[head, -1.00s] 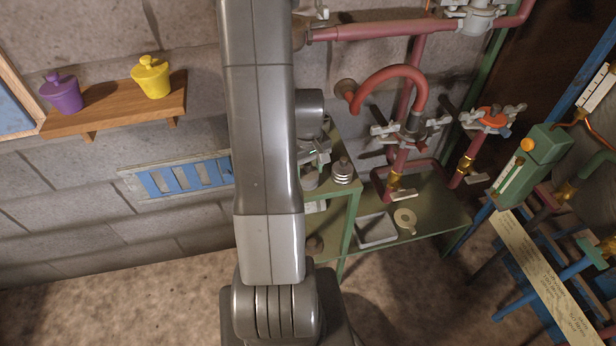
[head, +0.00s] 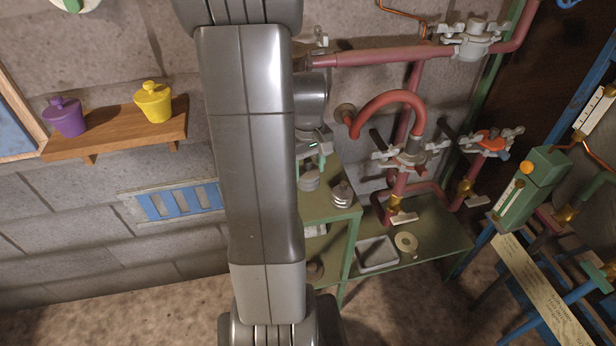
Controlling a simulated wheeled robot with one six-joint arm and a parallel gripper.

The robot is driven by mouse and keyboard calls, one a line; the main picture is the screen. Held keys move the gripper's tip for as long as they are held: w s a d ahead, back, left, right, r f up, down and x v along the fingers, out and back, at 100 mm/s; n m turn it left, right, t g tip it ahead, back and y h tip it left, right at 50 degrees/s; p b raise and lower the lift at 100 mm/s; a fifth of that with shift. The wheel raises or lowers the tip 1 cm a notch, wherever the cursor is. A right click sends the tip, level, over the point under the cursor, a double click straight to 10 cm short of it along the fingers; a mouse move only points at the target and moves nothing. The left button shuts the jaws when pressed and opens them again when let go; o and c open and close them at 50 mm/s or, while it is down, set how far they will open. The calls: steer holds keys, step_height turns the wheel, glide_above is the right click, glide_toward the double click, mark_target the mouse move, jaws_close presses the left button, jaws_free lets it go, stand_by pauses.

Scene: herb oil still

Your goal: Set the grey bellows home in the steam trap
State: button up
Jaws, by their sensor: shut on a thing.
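My gripper (head: 311,159) is partly hidden behind my own arm, above the green bench. It is shut on a small grey ribbed piece (head: 309,179), which looks like a grey bellows. Its left side is close to my arm's edge, and I cannot tell whether it touches the bench. A second grey ribbed piece (head: 342,196) with a small knob stands on the bench just to the right. Clamped fittings sit on the red pipes: a grey one (head: 473,38) at upper right and one in the middle (head: 412,152). I cannot tell which is the steam trap.
The green bench (head: 330,212) has a lower shelf (head: 440,238) with a grey tray (head: 377,267) and a pale ring (head: 405,243). A looping red pipe (head: 388,98) and an orange-topped fitting (head: 491,138) stand to the right. A wooden shelf (head: 110,136) holds pots at left.

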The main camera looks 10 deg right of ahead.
steer(key=shift+r+p, duration=2.9)
steer(key=shift+r, duration=1)
